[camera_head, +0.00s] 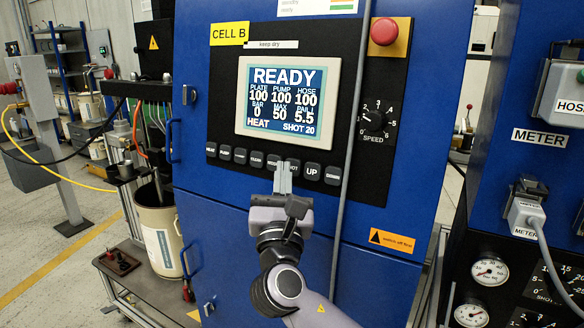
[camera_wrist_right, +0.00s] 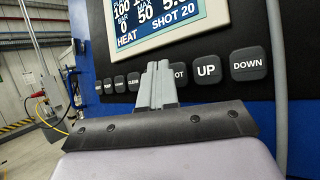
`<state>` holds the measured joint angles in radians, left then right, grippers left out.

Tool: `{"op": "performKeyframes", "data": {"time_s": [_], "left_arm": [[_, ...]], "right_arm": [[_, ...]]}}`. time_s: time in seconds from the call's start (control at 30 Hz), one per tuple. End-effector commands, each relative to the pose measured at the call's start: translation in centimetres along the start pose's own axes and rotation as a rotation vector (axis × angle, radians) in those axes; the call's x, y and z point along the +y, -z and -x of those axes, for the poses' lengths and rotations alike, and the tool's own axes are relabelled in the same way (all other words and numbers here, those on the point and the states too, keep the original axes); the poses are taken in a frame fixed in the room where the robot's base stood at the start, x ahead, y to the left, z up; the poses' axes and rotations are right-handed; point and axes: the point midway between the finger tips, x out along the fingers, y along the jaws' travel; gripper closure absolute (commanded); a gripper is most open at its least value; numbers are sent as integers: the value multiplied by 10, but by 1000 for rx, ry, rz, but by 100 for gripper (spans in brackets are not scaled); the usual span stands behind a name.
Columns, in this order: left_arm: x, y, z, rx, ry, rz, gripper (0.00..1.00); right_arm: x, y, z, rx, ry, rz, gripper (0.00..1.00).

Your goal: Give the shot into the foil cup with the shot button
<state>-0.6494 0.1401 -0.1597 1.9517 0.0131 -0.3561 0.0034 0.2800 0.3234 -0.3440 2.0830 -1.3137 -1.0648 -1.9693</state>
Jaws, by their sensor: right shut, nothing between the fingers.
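The shot button (camera_head: 294,166) is a dark key in the row under the screen on the blue cabinet. In the right wrist view only the end of its label, "OT", shows on the button (camera_wrist_right: 180,75); my fingers hide the rest. My right gripper (camera_head: 284,168) is shut and empty, its fingertips up at the button row, over the left part of the shot button and by the key to its left. In the wrist view the fingertips (camera_wrist_right: 158,67) overlap the panel; I cannot tell whether they touch it. No foil cup is visible. My left gripper is not in view.
The screen (camera_head: 288,98) reads READY, HEAT and SHOT 20. The UP button (camera_head: 312,172) and DOWN button (camera_head: 333,175) lie right of the shot button. A grey vertical conduit (camera_head: 347,150) runs close by. A red mushroom button (camera_head: 384,31) sits above the speed dial (camera_head: 376,120).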

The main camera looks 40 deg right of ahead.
Motion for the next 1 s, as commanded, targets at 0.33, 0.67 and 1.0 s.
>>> {"op": "performKeyframes", "data": {"time_s": [0.33,0.67,1.0], "left_arm": [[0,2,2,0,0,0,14],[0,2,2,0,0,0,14],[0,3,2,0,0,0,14]], "right_arm": [[-4,4,-6,0,1,1,100],[-5,4,-6,0,0,0,100],[-6,6,-8,0,0,1,100]]}}
